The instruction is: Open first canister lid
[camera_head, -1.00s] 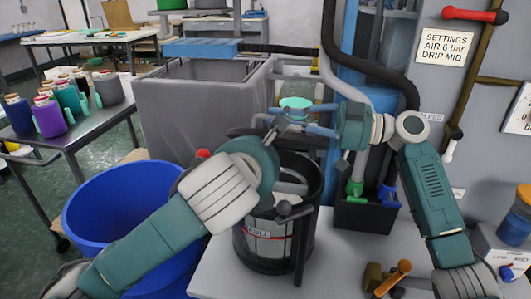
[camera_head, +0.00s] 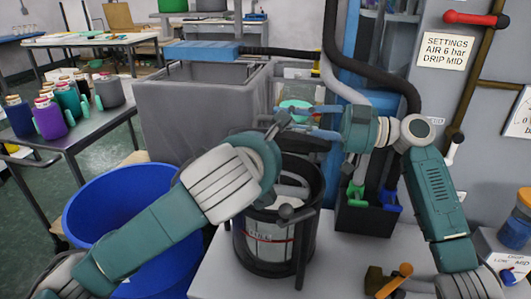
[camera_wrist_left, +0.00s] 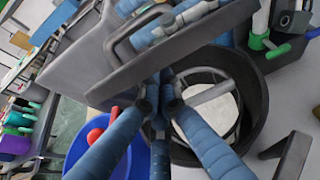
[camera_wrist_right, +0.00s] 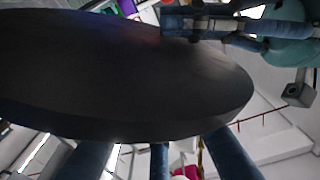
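The first canister (camera_head: 268,262) is a dark drum with a pale, red-striped label on the bench. Its lid (camera_head: 306,144) is a dark disc raised and tilted above the rim. The left wrist view shows the lid (camera_wrist_left: 190,52) with a bar handle and the canister's open mouth (camera_wrist_left: 262,100), pale inside. My left gripper (camera_wrist_left: 160,98) has its fingertips drawn together at the lid's edge; their grip is unclear. My right gripper (camera_head: 305,134) reaches in from the right at the lid. In the right wrist view the lid (camera_wrist_right: 120,75) hides its fingertips.
A blue tub (camera_head: 125,215) stands left of the canister, with a large grey bin (camera_head: 190,115) behind. A black box with green and blue fittings (camera_head: 365,215) stands to the right. An orange-handled part (camera_head: 395,280) lies at the bench front.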

